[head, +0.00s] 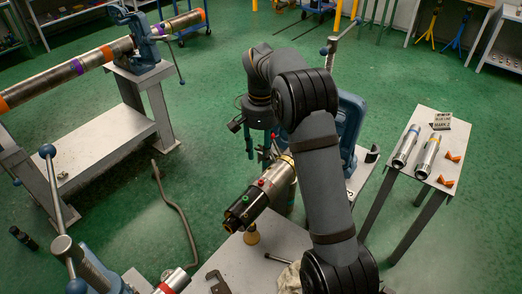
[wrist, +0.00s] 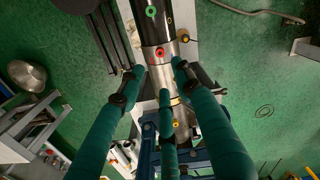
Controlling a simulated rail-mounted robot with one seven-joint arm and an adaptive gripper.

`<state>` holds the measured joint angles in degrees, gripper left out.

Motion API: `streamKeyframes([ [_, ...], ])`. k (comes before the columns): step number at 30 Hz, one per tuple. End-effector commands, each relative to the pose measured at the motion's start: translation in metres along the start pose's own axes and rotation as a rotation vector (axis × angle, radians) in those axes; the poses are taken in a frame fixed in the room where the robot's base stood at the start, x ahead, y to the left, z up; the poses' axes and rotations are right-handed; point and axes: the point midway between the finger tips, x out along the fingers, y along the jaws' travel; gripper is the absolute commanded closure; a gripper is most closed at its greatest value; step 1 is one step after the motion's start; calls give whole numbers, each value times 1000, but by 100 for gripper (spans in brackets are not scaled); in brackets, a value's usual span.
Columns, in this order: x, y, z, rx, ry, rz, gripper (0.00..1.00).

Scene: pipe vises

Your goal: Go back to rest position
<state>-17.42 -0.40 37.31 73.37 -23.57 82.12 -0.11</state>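My gripper (head: 257,152) hangs over the short steel pipe (head: 272,183) in the middle of the head view. In the wrist view my gripper (wrist: 157,84) has its three dark green fingers spread apart, with the pipe (wrist: 160,76) seen between and beyond them. It looks open; whether any fingertip touches the pipe I cannot tell. The pipe has a black end piece (head: 240,212) with red and green knobs. My arm hides much of the blue vise (head: 350,120) behind it.
A small table (head: 437,125) at right holds two metal cylinders and orange pieces. A long pipe (head: 95,60) lies in a blue vise (head: 143,45) at upper left. Another blue vise (head: 90,265) stands at lower left.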

Motion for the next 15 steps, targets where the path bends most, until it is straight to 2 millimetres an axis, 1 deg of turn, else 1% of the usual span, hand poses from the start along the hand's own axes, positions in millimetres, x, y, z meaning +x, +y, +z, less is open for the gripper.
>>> streamKeyframes([
  [4, -7, 0, 0, -1, 1, -1, 66],
  [15, -8, 0, 0, 0, 0, -1, 66],
])
